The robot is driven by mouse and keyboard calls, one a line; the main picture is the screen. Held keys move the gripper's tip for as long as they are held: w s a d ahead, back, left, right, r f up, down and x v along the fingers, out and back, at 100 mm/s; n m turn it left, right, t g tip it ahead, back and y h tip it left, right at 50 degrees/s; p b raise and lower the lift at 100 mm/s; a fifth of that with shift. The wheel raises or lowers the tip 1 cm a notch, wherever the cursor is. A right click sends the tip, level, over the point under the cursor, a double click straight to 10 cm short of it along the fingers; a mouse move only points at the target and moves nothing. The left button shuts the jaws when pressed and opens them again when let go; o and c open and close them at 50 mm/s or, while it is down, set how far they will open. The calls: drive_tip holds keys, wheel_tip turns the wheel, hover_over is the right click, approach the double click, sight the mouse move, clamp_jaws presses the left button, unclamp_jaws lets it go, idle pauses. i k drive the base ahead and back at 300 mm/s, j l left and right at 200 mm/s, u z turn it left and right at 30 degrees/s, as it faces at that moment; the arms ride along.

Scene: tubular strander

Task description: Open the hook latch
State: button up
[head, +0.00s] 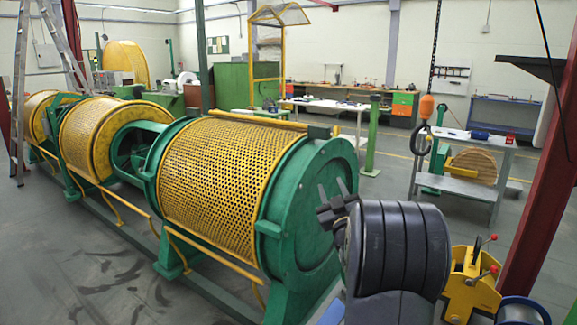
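A dark crane hook (420,139) hangs under an orange hook block (426,106) from a chain at the right, in front of a grey table. It is small here, and I cannot make out its latch or whether that latch is open or shut. My gripper (331,187) is left of the hook and lower in the picture, in front of the green end disc of the strander (318,220). My thick dark arm hides part of the floor and the machine's near end.
The strander's yellow mesh guards (225,180) run to the back left. A yellow device with red-knobbed levers (470,285) and a red column (540,180) are at the right.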

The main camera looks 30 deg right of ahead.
sight(430, 135)
drive_tip(key=i+l+z, duration=0.15)
drive_tip(key=i+z, duration=0.3)
drive_tip(key=i+l+z, duration=0.1)
drive_tip(key=z, duration=0.35)
drive_tip(key=i+j+z, duration=0.15)
drive_tip(key=i+z, duration=0.25)
drive_tip(key=i+u, duration=0.1)
drive_tip(key=i, duration=0.3)
